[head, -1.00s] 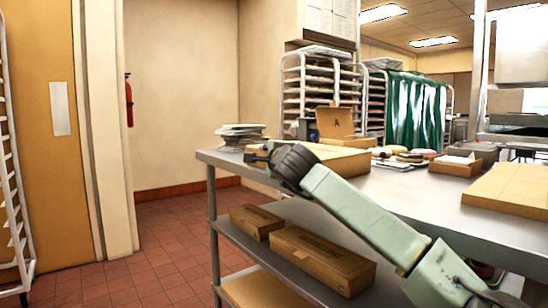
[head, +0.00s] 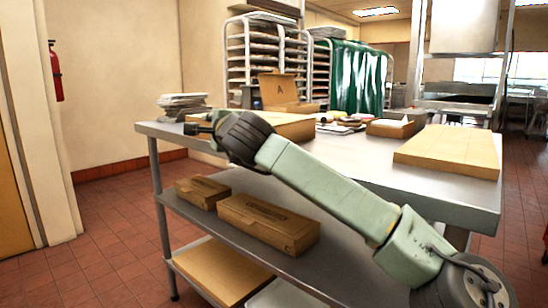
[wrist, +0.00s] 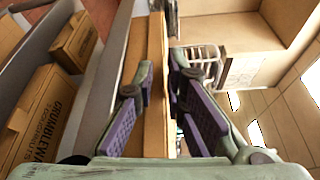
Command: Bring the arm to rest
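My arm (head: 328,188) stretches from the lower right up to the left, in front of the steel table (head: 470,203). My gripper (head: 192,128) is at its far end, by the table's left part, near a flat cardboard box (head: 290,126). In the wrist view my gripper (wrist: 163,112) shows its two purple-padded fingers spread apart. A brown cardboard surface shows between and beyond them; I see no object gripped. The wrist picture is turned on its side.
The lower shelf holds a long carton (head: 268,224) and a smaller one (head: 202,191). Tiled floor (head: 105,240) is clear at the left.

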